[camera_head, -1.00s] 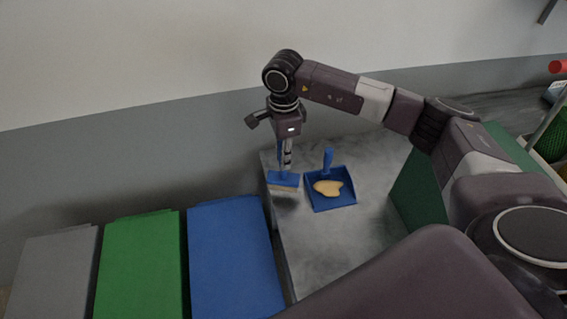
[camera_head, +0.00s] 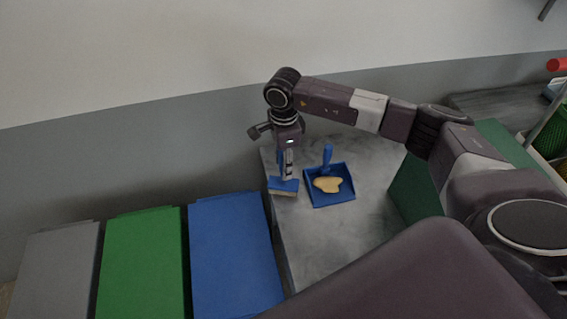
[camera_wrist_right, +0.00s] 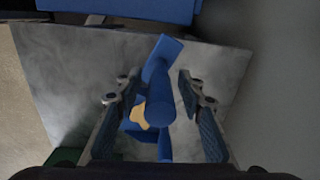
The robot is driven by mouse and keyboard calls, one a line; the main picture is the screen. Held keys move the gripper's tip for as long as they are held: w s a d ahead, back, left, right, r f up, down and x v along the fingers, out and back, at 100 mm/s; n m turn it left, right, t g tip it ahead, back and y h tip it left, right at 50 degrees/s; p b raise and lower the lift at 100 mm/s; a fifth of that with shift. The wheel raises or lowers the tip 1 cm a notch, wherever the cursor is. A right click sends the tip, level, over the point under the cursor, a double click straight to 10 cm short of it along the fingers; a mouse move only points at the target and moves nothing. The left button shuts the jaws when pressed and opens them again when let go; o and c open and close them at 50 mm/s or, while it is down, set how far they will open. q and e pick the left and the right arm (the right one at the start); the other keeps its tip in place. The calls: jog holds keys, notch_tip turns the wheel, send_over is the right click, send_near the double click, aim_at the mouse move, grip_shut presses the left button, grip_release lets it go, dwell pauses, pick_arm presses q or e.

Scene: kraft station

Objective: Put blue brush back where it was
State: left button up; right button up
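The blue brush (camera_head: 283,185) stands upright at the left edge of the grey table, head down and handle up. My right gripper (camera_head: 287,168) is above it, pointing down, with its fingers around the handle. In the right wrist view the brush (camera_wrist_right: 163,85) is between the two fingers (camera_wrist_right: 158,90). The fingers look apart, with a clear gap on the left side of the handle. Whether the right finger touches it is hard to tell. My left gripper is not in view.
A blue dustpan (camera_head: 343,196) holding a yellowish patch (camera_head: 327,184) lies just right of the brush. Blue (camera_head: 232,255), green (camera_head: 142,265) and grey (camera_head: 58,270) bins stand left of the table (camera_head: 310,245). The table's front part is clear.

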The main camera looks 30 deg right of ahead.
jog(key=shift+r, duration=0.3)
jog(key=shift+w+r, duration=0.1)
jog(key=shift+r, duration=0.2)
notch_tip(320, 180, up, 10)
jog(key=b, duration=0.3)
jog(key=shift+f, duration=0.15)
jog(key=shift+r, duration=0.75)
